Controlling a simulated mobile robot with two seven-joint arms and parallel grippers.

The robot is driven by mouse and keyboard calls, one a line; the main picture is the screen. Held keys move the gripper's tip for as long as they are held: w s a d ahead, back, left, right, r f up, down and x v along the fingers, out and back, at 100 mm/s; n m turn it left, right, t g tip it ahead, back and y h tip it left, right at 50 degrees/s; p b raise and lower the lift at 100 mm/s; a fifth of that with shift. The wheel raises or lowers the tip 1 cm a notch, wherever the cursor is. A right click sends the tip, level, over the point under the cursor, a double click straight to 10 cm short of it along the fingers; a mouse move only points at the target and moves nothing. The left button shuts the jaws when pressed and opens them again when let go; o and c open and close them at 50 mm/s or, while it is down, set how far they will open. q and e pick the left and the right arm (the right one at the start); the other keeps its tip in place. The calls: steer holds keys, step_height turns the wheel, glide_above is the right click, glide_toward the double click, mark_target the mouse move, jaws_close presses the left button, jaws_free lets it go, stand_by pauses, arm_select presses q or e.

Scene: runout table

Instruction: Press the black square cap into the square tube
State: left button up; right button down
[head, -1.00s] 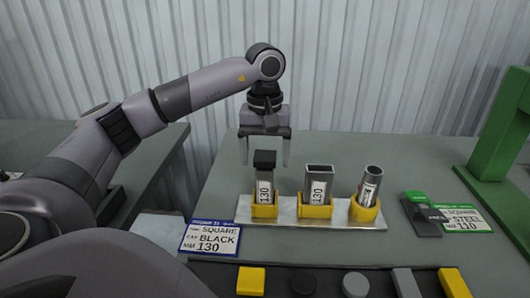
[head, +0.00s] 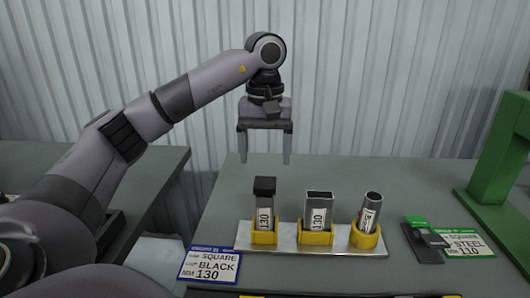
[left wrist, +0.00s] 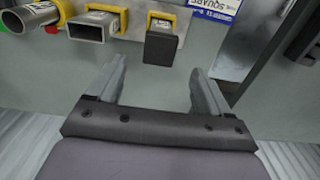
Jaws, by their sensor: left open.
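The black square cap (head: 265,186) sits on top of the square tube (head: 265,215), which stands upright in a yellow holder at the left end of the rack. From the head view I cannot tell whether the cap is fully seated. In the left wrist view the black cap (left wrist: 161,48) is beyond my fingers, towards the top, and covers the tube's end. My left gripper (head: 264,160) is open and empty, fingers pointing down, above and behind the cap. It also shows in the left wrist view (left wrist: 160,85), apart from the cap. My right gripper is not in view.
The rack (head: 300,243) also holds an open rectangular tube (head: 319,208) and an open round tube (head: 370,208). A blue-edged label (head: 209,265) reads SQUARE BLACK 130. A green frame (head: 500,165) stands at right, near a black-and-green tool (head: 423,240). The table behind the rack is clear.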

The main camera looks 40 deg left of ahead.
mark_target(265, 182)
arm_select(q)
steer(key=shift+r, duration=0.2)
steer(key=c, duration=0.8)
steer(key=shift+r+n+p, duration=0.3)
steer(key=shift+r+p, duration=0.1)
steer(key=shift+p, duration=0.2)
steer(key=c, duration=0.5)
steer(key=shift+r+n+p, duration=0.3)
steer(key=shift+n+p, duration=0.05)
steer(key=shift+n, duration=0.05)
jaws_close()
steer(key=shift+f, duration=0.75)
steer(key=shift+f+b, duration=1.8)
steer(key=shift+f, duration=0.55)
